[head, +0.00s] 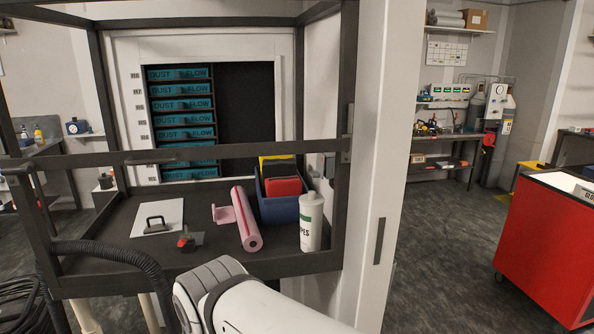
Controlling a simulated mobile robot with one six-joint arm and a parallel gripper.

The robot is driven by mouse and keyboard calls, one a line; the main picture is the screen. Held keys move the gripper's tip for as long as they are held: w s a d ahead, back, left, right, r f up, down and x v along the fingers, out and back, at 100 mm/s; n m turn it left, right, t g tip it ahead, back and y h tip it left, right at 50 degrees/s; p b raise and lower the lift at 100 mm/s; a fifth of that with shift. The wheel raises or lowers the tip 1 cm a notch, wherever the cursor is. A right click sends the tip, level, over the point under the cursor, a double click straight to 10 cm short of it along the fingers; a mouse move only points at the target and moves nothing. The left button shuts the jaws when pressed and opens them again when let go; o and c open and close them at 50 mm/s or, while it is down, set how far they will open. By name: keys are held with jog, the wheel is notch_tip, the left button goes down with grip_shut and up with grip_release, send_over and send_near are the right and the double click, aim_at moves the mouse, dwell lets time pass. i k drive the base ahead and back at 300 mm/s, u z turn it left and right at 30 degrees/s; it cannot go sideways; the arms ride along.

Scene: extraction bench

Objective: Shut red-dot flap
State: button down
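I cannot make out a flap marked with a red dot in the head view. A white part of my arm (265,305) reaches in from the bottom, in front of the bench. My gripper is not in view.
A dark frame bar (230,150) crosses the bench front. Blue labelled filter units (180,104) fill the back left. A red cabinet (545,245) stands far right; floor between is clear.

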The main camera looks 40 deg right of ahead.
aim_at(319, 173)
jog(key=z, duration=1.95)
jog(key=i, duration=0.15)
jog(key=u, duration=0.45)
